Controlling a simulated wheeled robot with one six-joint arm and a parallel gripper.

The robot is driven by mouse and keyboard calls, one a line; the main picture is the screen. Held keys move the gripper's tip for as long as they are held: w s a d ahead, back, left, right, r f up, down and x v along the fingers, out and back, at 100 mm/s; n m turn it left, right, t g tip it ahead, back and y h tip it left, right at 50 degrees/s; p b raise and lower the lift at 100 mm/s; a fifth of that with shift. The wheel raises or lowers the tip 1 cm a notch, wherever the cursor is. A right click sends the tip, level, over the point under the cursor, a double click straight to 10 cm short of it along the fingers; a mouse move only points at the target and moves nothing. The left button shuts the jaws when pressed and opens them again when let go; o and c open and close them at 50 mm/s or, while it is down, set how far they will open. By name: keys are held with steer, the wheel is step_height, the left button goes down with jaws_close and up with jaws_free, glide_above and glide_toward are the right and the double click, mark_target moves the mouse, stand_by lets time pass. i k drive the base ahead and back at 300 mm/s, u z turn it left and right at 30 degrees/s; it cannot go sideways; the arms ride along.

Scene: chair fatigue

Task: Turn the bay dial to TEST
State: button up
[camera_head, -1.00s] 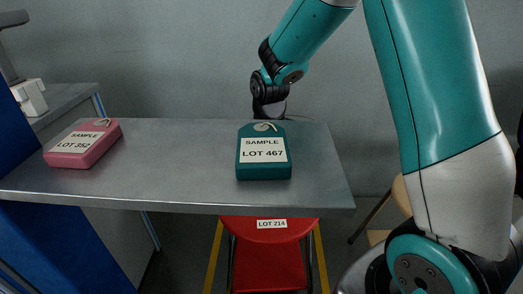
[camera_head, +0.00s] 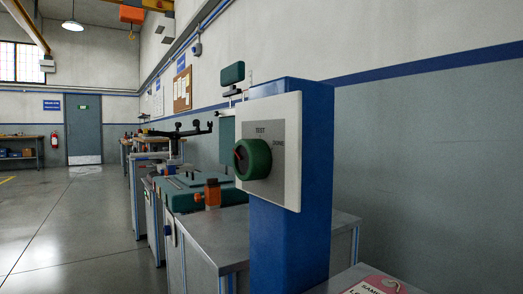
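The bay dial (camera_head: 254,160) is a round green knob on a pale square panel (camera_head: 292,142), fixed to a blue post (camera_head: 312,235). The word TEST is printed above the knob, and another word that looks like DONE is at its upper right. A small red mark shows on the left side of the knob's face. I see the dial at a slant, so I cannot tell exactly which label it points to. My gripper is not in view.
A pink sample tag (camera_head: 372,286) lies on a grey table at the bottom right. Left of the post stand grey cabinets and a green-topped test machine (camera_head: 185,190) with an orange part. Open floor (camera_head: 75,220) lies to the left.

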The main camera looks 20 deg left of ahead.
mark_target(253, 159)
steer(key=k, duration=1)
